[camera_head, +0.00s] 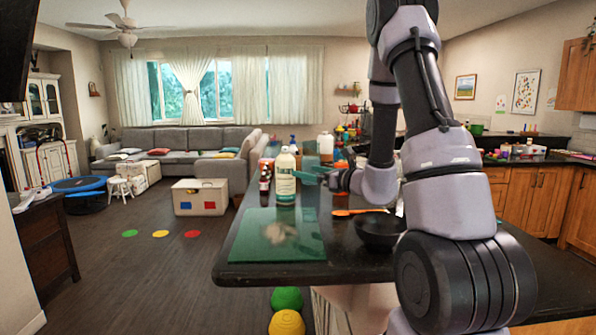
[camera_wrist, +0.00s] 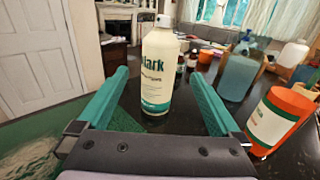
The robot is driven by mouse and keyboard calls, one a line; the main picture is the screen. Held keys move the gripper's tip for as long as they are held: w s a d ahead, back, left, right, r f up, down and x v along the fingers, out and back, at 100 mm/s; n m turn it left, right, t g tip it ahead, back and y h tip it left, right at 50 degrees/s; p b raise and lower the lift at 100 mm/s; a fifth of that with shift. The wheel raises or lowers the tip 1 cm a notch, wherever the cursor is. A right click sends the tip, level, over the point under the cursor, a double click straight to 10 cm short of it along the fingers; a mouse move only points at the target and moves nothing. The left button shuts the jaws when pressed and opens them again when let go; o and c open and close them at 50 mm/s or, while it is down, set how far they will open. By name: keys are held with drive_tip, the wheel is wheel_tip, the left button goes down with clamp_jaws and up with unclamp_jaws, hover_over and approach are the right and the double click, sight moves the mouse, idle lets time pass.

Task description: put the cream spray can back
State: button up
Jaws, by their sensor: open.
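The cream spray can (camera_head: 285,180) stands upright on the dark countertop, just beyond the green mat. In the wrist view the can (camera_wrist: 158,66) shows its green lettering and green lower band, centred ahead between the fingers. My gripper (camera_head: 312,176) is low over the counter, right beside the can in the head view. In the wrist view its green fingers (camera_wrist: 160,84) are spread wide, one on each side of the can. Gaps show between both fingers and the can, and nothing is held. How deep the can sits between the fingers is hard to tell.
A green mat (camera_head: 255,246) with a pale picture covers the counter's near left. A black bowl (camera_head: 377,236) and orange utensil (camera_head: 352,212) lie to the right. A blue bottle (camera_wrist: 238,73) and orange container (camera_wrist: 283,118) stand right of my fingers. Small bottles (camera_head: 265,179) stand close by the can.

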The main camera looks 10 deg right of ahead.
drive_tip(key=s+a+r+n+g+y, duration=0.1)
drive_tip(key=s+a+r+n+g, duration=0.4)
drive_tip(key=s+n, duration=0.4)
drive_tip(key=s+a+r+n+g+y, duration=0.2)
drive_tip(key=s+a+r+n+g, duration=0.3)
drive_tip(key=s, duration=0.5)
drive_tip(key=s+d+r+n+t+h, duration=0.2)
drive_tip(key=s+d+r+n+h, duration=0.1)
drive_tip(key=s+d+n+h, duration=0.7)
drive_tip(key=shift+s+r+n+h, duration=0.15)
drive_tip(key=shift+s+n+h, duration=0.1)
drive_tip(key=shift+n+h, duration=0.25)
drive_tip(key=shift+c, duration=0.3)
